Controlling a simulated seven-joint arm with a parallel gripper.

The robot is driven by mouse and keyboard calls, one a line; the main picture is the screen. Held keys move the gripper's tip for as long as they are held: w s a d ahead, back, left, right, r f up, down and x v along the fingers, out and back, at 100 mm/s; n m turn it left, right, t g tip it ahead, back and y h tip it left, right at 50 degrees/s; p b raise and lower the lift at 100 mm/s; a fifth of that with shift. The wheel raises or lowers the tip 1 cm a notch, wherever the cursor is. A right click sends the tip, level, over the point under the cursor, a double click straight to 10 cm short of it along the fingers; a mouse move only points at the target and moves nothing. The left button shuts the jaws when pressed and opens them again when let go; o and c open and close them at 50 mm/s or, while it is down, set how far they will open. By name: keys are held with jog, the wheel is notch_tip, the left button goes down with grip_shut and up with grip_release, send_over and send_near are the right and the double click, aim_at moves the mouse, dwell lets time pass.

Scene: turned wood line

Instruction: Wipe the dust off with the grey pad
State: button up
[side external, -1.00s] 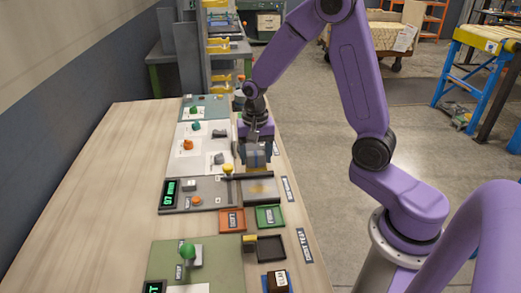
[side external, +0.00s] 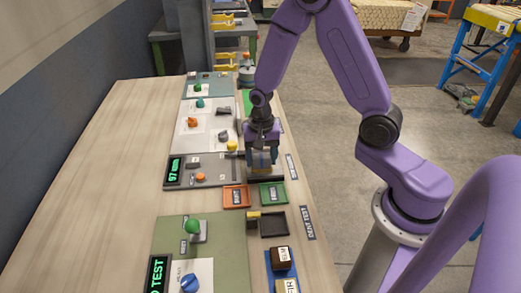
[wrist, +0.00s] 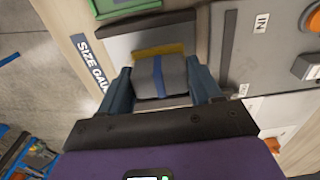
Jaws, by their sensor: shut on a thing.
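My gripper (side external: 262,150) is shut on the grey pad (wrist: 162,80), which has a blue band around it. In the wrist view the pad sits between the two blue-grey fingers of my gripper (wrist: 163,88). A yellowish dust patch (wrist: 158,51) shows just beyond the pad's edge on the grey gauge plate (wrist: 182,27); the pad hides part of this area. In the side view the pad is low over the gauge plate, largely covered by the fingers. I cannot tell if it touches the surface.
A "SIZE GAUGE" label (wrist: 90,60) lies beside the plate. A dark bar (wrist: 229,45) runs along its other side. An orange tray (side external: 237,197) and a green tray (side external: 273,194) stand close in front. The table's left half (side external: 110,180) is clear.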

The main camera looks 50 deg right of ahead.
jog(key=shift+s+a, duration=0.5)
jog(key=shift+a, duration=0.05)
jog(key=shift+w+d, duration=1.25)
jog(key=shift+d, duration=0.3)
jog(key=shift+s+d, duration=0.25)
jog(key=shift+d, duration=0.05)
jog(key=shift+s, duration=0.25)
jog(key=shift+s+a, duration=1.35)
jog(key=shift+a, duration=0.05)
jog(key=shift+w+d, duration=1.55)
jog(key=shift+d, duration=0.05)
notch_tip(320, 180, up, 8)
